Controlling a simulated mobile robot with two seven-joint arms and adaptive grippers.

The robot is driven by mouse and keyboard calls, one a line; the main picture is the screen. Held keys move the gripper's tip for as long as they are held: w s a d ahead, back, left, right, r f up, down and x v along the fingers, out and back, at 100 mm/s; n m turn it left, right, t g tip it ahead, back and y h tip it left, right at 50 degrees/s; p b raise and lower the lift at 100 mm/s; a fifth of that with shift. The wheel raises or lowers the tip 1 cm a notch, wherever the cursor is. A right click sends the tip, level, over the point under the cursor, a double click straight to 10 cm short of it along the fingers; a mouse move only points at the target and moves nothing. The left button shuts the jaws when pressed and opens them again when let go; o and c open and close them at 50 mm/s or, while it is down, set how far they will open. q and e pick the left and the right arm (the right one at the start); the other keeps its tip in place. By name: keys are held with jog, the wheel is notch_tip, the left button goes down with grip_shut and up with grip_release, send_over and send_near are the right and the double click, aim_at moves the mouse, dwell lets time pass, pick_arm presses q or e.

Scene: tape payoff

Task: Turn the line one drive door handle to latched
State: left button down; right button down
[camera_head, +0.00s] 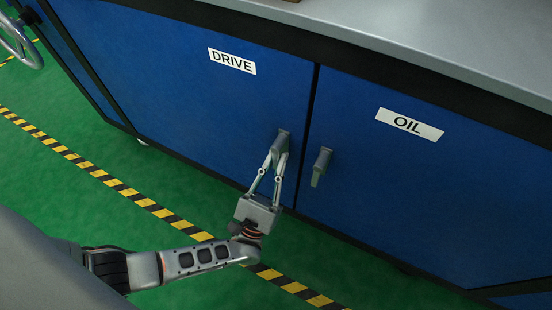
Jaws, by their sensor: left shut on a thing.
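The drive door (190,85) is a blue panel with a white DRIVE label (232,61). Its grey handle (282,142) sits near the door's right edge. My left gripper (279,158) reaches up from below and is shut on this handle, with its fingers on either side. The fingers cover the handle's lower part, so its exact angle is hard to tell. My right gripper is not in view.
The blue oil door (420,190) is just to the right, with an OIL label (409,124) and its own grey handle (321,166) close to my left gripper. A grey worktop (440,45) overhangs above. Yellow-black floor tape (110,180) crosses the green floor. A handwheel (22,45) shows at upper left.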

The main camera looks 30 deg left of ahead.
pick_arm(q)
jog(key=shift+d, duration=0.1)
jog(key=c, duration=2.1)
grip_release()
jog(key=shift+r, duration=5.05)
